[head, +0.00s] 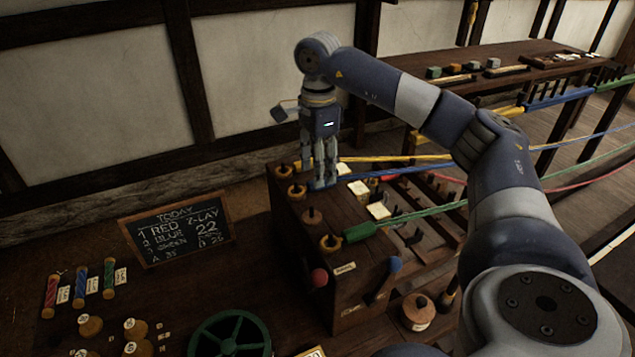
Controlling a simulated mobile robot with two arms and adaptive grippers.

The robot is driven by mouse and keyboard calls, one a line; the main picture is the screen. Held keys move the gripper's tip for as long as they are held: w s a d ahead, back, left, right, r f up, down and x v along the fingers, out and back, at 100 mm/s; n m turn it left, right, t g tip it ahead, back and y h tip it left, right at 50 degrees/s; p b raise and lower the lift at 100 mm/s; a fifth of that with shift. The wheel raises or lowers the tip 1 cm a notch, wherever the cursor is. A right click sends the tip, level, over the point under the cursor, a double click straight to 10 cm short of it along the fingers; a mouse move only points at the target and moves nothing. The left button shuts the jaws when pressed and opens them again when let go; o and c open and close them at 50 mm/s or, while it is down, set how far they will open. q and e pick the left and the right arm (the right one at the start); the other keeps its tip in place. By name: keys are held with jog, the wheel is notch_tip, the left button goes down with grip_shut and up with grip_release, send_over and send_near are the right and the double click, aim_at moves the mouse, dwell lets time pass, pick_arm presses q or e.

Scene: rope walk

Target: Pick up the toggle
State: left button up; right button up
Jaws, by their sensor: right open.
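No part is plainly marked as the toggle, and I cannot tell which one it is. My right gripper (320,184) points straight down over the far end of the dark wooden machine box (345,258). Its fingers are open, at the level of the box top by the end of the blue strand (355,179). I cannot tell whether they touch it. A thick green end piece (360,232) on the green strand lies nearer, beside a hook on a round wooden base (330,243). The left gripper is out of view.
A chalkboard (177,228) stands to the left. A green wheel (231,335), bobbins and round wooden pieces lie at the front left. Coloured strands stretch off to the right.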

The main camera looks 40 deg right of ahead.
aim_at(312, 187)
notch_tip(312, 187, down, 2)
jog(key=shift+s+a+f, duration=0.1)
jog(key=shift+f+p, duration=0.3)
jog(key=shift+f, duration=0.2)
jog(key=shift+c, duration=0.2)
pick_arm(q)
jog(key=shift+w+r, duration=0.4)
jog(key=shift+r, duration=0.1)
pick_arm(e)
jog(key=c, duration=0.9)
jog(key=shift+c, duration=0.2)
